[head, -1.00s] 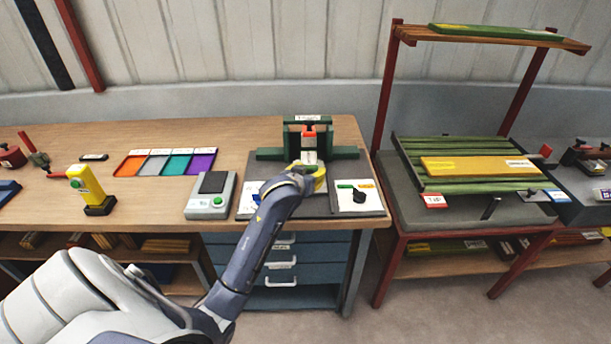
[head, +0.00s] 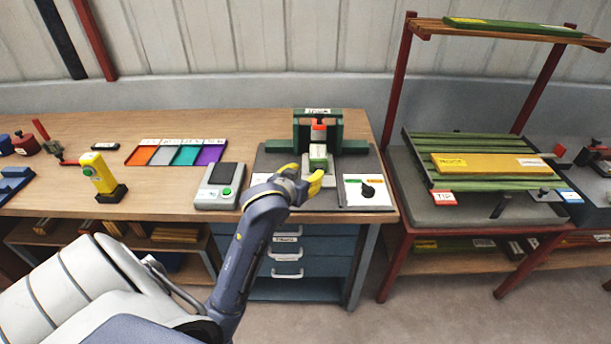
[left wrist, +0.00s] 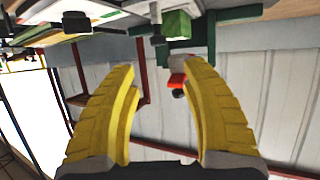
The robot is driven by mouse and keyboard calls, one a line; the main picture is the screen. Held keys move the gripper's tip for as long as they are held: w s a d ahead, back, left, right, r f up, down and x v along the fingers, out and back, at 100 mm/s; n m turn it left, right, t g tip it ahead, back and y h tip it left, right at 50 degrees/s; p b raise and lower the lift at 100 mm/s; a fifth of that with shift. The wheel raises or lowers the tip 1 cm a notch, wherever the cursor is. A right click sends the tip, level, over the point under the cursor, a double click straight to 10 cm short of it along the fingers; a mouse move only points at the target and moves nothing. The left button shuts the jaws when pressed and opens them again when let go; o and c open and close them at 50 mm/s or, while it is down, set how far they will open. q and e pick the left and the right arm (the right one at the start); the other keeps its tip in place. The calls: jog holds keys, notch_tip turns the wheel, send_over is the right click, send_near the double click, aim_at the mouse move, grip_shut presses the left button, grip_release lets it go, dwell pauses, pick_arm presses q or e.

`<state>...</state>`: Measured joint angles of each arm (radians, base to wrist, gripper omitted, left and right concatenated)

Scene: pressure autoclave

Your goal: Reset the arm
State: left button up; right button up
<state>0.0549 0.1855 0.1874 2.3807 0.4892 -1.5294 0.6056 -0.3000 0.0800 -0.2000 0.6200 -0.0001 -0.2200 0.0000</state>
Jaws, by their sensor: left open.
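My left arm (head: 247,245) reaches up from the bottom left of the head view. Its yellow-fingered left gripper (head: 310,181) is over the front of a dark station on the bench. In the left wrist view the two yellow fingers of the left gripper (left wrist: 160,75) stand apart with nothing between them. Behind the gripper is a green frame fixture (head: 331,133) holding a red-and-white part (head: 318,131). A green-and-white block (head: 318,154) stands below that part; the green block (left wrist: 178,24) also shows in the left wrist view. My right gripper is not in view.
A white panel with a black knob (head: 367,190) lies right of the gripper. A grey device with a green button (head: 220,186), a colored tray (head: 177,152) and a yellow post (head: 102,175) stand to the left. A red-legged rack (head: 395,85) stands to the right.

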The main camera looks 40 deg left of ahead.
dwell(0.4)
pick_arm(q)
jog(key=s+d+f+m+g+y, duration=0.1)
jog(key=s+d+f+m+g, duration=0.15)
jog(key=s+f, duration=0.55)
jog(key=s+d+f+m+g, duration=0.2)
jog(key=s+f+m, duration=0.3)
jog(key=s, duration=0.4)
jog(key=s+d+f+m+g+y, duration=0.1)
jog(key=s+d+f+m+g, duration=0.1)
jog(key=s+f, duration=0.65)
jog(key=s+d+f+g+h, duration=0.1)
jog(key=s+d+f+h, duration=0.15)
jog(key=f, duration=1.35)
jog(key=s+d+f+g+h, duration=0.15)
jog(key=d+f, duration=0.25)
jog(key=f, duration=1.2)
jog(key=s+f+n+g+h, duration=0.1)
jog(key=s+f+n+g, duration=0.1)
jog(key=s+f, duration=1.6)
jog(key=s+n, duration=0.1)
jog(key=s, duration=0.2)
jog(key=shift+a+f+g, duration=0.35)
jog(key=shift+g, duration=0.05)
